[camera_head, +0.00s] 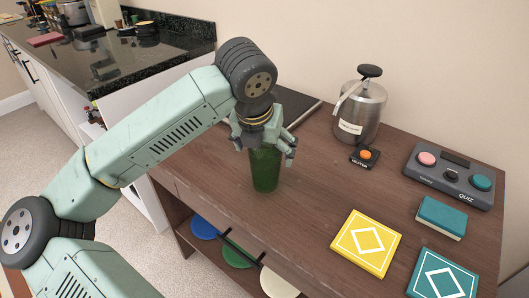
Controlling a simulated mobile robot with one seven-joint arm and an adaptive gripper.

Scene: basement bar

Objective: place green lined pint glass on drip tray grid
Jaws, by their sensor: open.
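A dark green pint glass (265,174) stands upright on the brown wooden table. Its lined marking is too small to make out. My gripper (264,149) is open above it, with a finger on each side of the glass's upper part. The gripper hides the rim, and I cannot tell whether the fingers touch the glass. A dark flat panel with a light edge (293,104) lies on the table behind my gripper. It may be the drip tray, but my arm hides much of it and no grid shows clearly.
A steel canister (360,112) and a small orange-button box (365,156) stand at the back. A quiz console (450,174), a teal block (441,217), a yellow box (366,243) and a teal box (442,274) occupy the right. Bare wood lies around the glass.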

